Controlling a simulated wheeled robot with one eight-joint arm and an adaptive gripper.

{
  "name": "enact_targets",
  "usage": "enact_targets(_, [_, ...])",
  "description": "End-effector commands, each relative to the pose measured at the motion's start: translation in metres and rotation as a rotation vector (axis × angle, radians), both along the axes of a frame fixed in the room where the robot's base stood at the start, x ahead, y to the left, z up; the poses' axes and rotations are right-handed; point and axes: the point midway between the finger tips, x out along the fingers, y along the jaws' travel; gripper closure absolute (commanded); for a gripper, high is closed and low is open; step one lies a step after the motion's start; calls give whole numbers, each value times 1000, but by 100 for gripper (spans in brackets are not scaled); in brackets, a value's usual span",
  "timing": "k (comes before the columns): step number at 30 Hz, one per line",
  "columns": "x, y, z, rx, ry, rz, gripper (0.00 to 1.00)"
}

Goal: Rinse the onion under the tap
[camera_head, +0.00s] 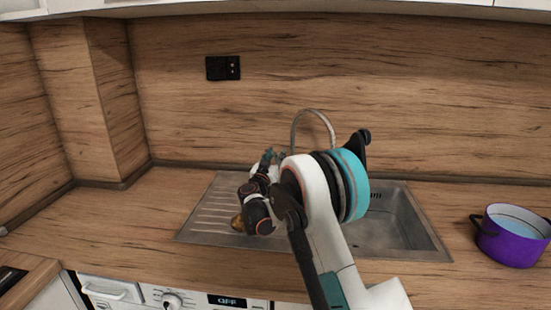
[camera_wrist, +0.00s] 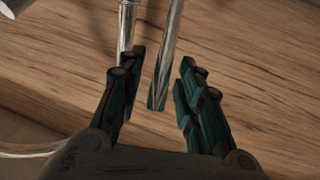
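The onion (camera_head: 238,223) is a small golden-brown shape on the ribbed drainer, left of the sink bowl, partly covered by my arm. The tap's arched metal spout (camera_head: 316,114) rises behind my arm; its base is hidden. My gripper (camera_head: 268,157) is near the back of the sink, left of the spout, beyond the onion. In the wrist view my gripper (camera_wrist: 160,80) is open, with a gap between its fingers. A thin metal rod (camera_wrist: 168,45), seemingly the tap's lever, reaches between the fingers with space on both sides. I cannot tell whether water runs.
The steel sink (camera_head: 420,225) has its bowl right of my arm and its drainer (camera_head: 208,217) on the left. A purple pot (camera_head: 510,242) stands on the counter at right. A black socket (camera_head: 222,68) is on the wooden splashback. The left counter is clear.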

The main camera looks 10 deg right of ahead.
Motion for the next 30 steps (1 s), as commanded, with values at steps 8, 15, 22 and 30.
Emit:
enact_targets(8, [0,0,31,0,0,0,67])
enact_targets(15, [0,0,74,0,0,0,67])
enact_targets(22, [0,0,97,0,0,0,67])
enact_targets(30, [0,0,100,0,0,0,67])
